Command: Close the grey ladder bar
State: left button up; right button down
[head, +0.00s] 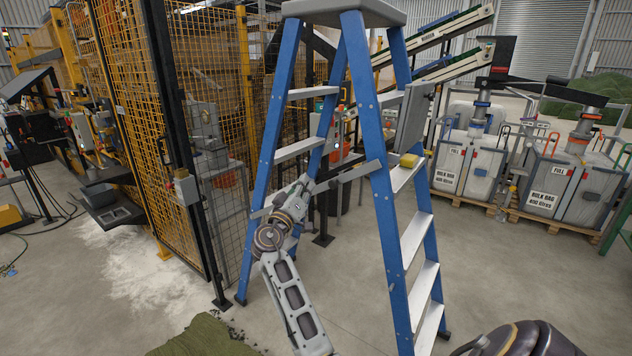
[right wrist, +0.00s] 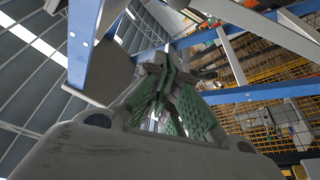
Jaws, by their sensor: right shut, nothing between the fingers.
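A blue stepladder (head: 377,150) with pale treads stands open in the middle of the head view. The grey ladder bar (head: 350,173) runs from the near blue leg leftward, slightly downward, across the gap between the legs. My right gripper (head: 308,183) is shut and empty, at the bar's left end; I cannot tell whether it touches. In the right wrist view its green-padded fingers (right wrist: 156,68) meet between blue ladder rails (right wrist: 82,45), with grey bars (right wrist: 232,58) beyond. My left gripper is not in view.
A yellow block (head: 409,160) sits on a ladder tread. A yellow mesh fence (head: 150,110) stands close behind the ladder at left. Bulk containers (head: 465,160) stand on pallets at right. The floor between is mostly clear.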

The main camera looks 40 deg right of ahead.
jog(key=p+x, duration=0.3)
jog(key=x, duration=0.7)
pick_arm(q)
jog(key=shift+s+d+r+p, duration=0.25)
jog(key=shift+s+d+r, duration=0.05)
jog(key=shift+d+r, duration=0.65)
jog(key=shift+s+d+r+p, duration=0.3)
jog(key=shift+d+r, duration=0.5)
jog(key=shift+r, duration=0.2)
pick_arm(e)
jog(key=shift+s+d+f, duration=0.1)
jog(key=shift+s+f, duration=0.45)
jog(key=shift+f, duration=0.25)
jog(key=shift+s+d+f, duration=0.1)
jog(key=shift+s+f, duration=0.45)
jog(key=shift+f, duration=0.3)
pick_arm(q)
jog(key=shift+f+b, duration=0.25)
jog(key=shift+b, duration=0.05)
pick_arm(e)
jog(key=shift+s+f, duration=0.15)
jog(key=shift+f, duration=0.15)
